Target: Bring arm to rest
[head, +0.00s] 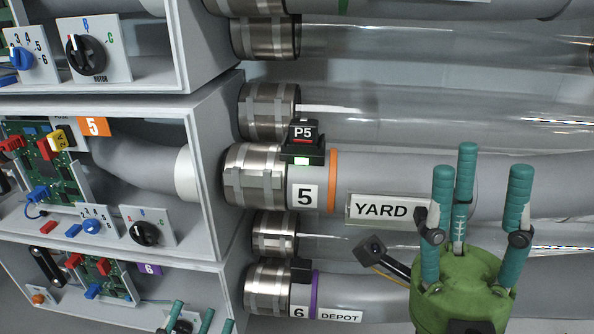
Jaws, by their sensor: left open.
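My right gripper (476,185) is at the right, with a green body and three teal fingers pointing up and standing apart. It is open and empty, in front of the large grey tube (400,180) labelled 5 and YARD. My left gripper (204,318) shows only as teal fingertips at the bottom edge, in front of the lower cabinet bay. Its fingers are apart, and the rest of it is out of frame. I cannot tell whether either gripper touches anything behind it.
A grey cabinet (205,180) with bays of circuit boards and knobs stands at the left. The black knob (145,233) is in bay 5. Clear tubes (400,105) run across the right. A small dark camera-like box (370,250) sits beside my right gripper.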

